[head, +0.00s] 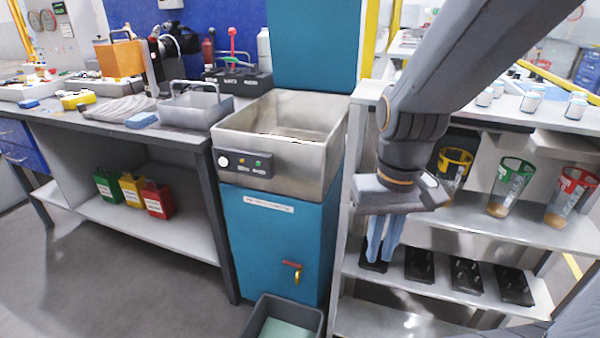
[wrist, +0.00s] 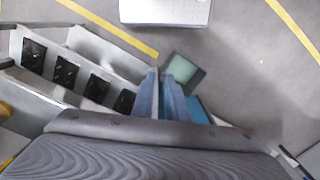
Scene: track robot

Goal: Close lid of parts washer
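The parts washer (head: 275,235) is a teal cabinet with a steel basin (head: 325,170) on top and a small control panel on its front. Its teal lid (head: 315,45) stands upright behind the basin, so the basin is open. The lid's top edge is out of the picture. My gripper (head: 384,258) hangs fingers down to the right of the washer, before the shelf rack, apart from the lid.
A workbench (head: 130,130) with tools is on the left. A grey bin (head: 285,318) stands on the floor before the washer. The floor at left is clear.

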